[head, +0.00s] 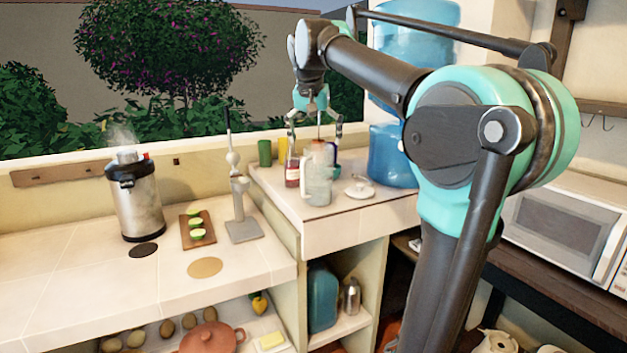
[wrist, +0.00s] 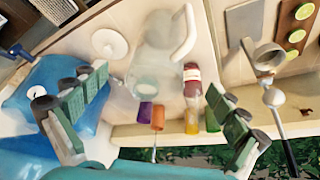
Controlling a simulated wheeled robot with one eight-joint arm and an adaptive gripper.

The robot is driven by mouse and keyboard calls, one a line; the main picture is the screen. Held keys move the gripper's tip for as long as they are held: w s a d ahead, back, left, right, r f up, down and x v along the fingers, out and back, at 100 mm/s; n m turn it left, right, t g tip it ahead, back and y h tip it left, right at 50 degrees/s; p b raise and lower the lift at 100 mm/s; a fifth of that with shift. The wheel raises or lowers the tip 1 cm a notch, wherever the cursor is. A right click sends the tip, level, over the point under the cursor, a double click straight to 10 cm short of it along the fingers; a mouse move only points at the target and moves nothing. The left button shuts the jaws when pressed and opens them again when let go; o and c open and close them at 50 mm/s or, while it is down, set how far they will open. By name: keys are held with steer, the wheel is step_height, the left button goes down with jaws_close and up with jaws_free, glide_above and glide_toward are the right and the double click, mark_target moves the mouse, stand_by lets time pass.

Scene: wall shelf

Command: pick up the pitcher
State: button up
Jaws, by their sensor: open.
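The pitcher (head: 317,187) is a clear, pale vessel on the raised counter section. In the wrist view the pitcher (wrist: 153,68) shows from above, with its white handle toward the upper right. My gripper (head: 315,138) hangs above and around the pitcher's back side, pointing down. In the wrist view my gripper (wrist: 158,88) has its green-padded fingers spread wide, one to each side of the pitcher, with nothing held. I cannot tell how far the fingertips are above it.
A red-labelled bottle (wrist: 192,80) stands close beside the pitcher, with an orange cup (wrist: 158,117) and a purple cup (wrist: 145,112) near. A white saucer (head: 360,190) and a blue water jug (head: 392,160) are to the right. A lever press (head: 241,215) stands left.

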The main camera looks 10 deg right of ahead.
mark_target(318, 171)
steer(key=x, duration=1.2)
steer(key=shift+f, duration=0.1)
steer(key=c, duration=1.6)
